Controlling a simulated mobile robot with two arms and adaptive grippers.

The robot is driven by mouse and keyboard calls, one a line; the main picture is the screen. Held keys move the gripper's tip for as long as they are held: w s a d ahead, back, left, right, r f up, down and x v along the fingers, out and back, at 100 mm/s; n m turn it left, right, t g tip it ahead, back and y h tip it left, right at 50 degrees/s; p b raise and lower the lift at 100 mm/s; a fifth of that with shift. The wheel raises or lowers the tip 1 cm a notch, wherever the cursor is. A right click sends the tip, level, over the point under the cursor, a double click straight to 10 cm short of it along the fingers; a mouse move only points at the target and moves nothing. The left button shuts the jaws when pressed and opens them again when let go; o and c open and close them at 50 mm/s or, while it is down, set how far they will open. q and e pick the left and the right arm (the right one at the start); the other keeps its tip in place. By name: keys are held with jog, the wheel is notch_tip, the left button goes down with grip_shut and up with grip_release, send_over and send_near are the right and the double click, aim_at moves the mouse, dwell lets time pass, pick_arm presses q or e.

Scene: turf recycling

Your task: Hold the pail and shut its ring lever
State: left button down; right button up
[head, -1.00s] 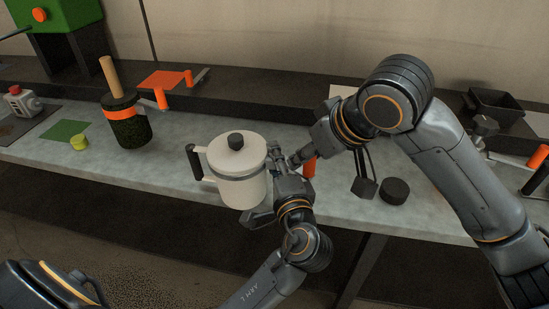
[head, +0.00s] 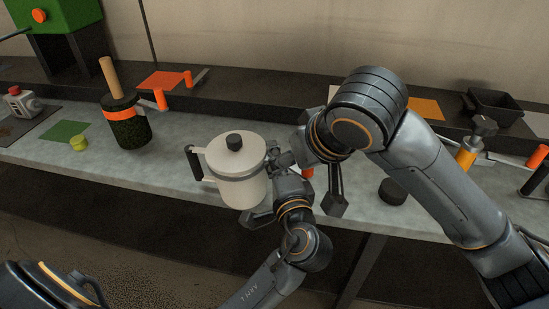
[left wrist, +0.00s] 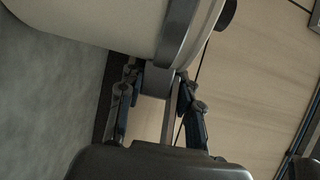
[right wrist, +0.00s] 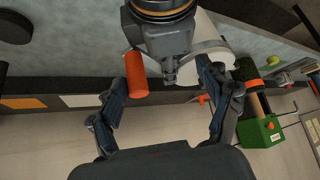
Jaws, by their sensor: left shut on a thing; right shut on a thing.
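The pail (head: 240,190) is a pale, lidded can with a black knob, a grey ring band and a dark handle at its left. It stands upright at the bench's front. My left gripper (head: 272,185) is shut on the pail's right side; the left wrist view shows its fingers (left wrist: 155,85) around a narrow part below the ring (left wrist: 180,30). I cannot tell whether that part is the ring lever. My right gripper (right wrist: 172,72) is close beside the left one.
An orange cylinder (right wrist: 136,75) is close to one right finger. A black disc (head: 392,190) lies right of the pail. A dark turf-covered cylinder (head: 125,132) with an orange band stands at left, beside a yellow-green cap (head: 79,144). The bench between it and the pail is clear.

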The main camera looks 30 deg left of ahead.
jog(key=shift+o, duration=1.1)
jog(key=shift+s+a, duration=0.25)
jog(key=shift+s, duration=0.2)
jog(key=shift+s+a, duration=0.2)
jog(key=shift+s, duration=0.35)
jog(key=shift+o, duration=0.2)
jog(key=shift+s+a+m+t, duration=0.3)
jog(key=shift+s+m, duration=0.15)
jog(key=shift+m, duration=0.15)
jog(key=shift+s+a+f+m+h, duration=0.1)
jog(key=shift+s+a+m+h, duration=0.1)
jog(key=shift+s+m+h, duration=0.15)
jog(key=c, duration=1)
grip_shut()
jog(key=shift+s+a+m+t+h, duration=0.2)
jog(key=shift+s+a+m+t, duration=0.1)
jog(key=shift+s+m, duration=0.25)
jog(key=shift+s+a+m+t+h, duration=0.2)
jog(key=shift+s+a+m, duration=0.15)
jog(key=shift+s, duration=0.2)
jog(key=shift+s, duration=0.1)
